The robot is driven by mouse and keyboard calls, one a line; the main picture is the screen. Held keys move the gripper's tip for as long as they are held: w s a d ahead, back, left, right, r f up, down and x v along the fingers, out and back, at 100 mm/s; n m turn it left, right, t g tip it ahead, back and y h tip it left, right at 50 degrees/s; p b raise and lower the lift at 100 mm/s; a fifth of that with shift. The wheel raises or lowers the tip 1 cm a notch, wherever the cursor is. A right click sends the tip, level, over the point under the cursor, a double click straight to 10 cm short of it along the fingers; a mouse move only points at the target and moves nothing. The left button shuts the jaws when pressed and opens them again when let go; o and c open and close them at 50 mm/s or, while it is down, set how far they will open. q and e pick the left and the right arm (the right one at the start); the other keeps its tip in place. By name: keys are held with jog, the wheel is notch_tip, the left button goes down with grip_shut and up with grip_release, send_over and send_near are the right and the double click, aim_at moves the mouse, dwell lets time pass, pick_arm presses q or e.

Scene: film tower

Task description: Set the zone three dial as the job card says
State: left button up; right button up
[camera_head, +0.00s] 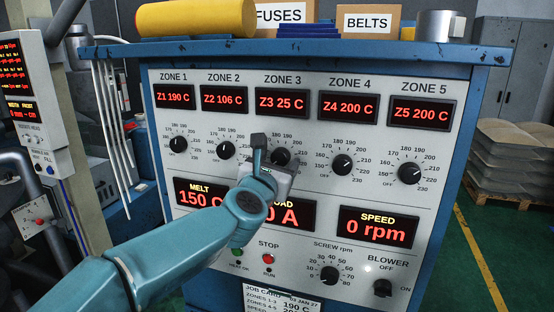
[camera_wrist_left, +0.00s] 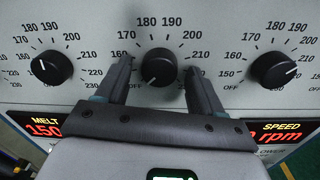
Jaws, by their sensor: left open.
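The zone three dial (camera_head: 281,157) is a black knob on the white panel, partly covered by my left gripper (camera_head: 268,160). Its display (camera_head: 282,104) reads Z3 25 C. In the left wrist view the dial (camera_wrist_left: 158,67) sits between the two open fingers of my left gripper (camera_wrist_left: 160,72), with a gap on each side. Its pointer mark faces lower left, by the OFF end of the scale. The job card (camera_head: 283,299) is low on the panel, cut by the frame edge; it reads zones 1-3, 190 C. My right gripper is not in view.
The zone two dial (camera_head: 225,150) and zone four dial (camera_head: 342,164) flank it closely. Below are the melt display (camera_head: 198,193), stop button (camera_head: 268,259) and screw dial (camera_head: 329,274). Boxes and a yellow roll (camera_head: 195,17) stand on the blue top. A pallet stack (camera_head: 512,160) is at right.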

pick_arm(q)
jog(key=shift+c, duration=0.3)
jog(key=c, duration=1)
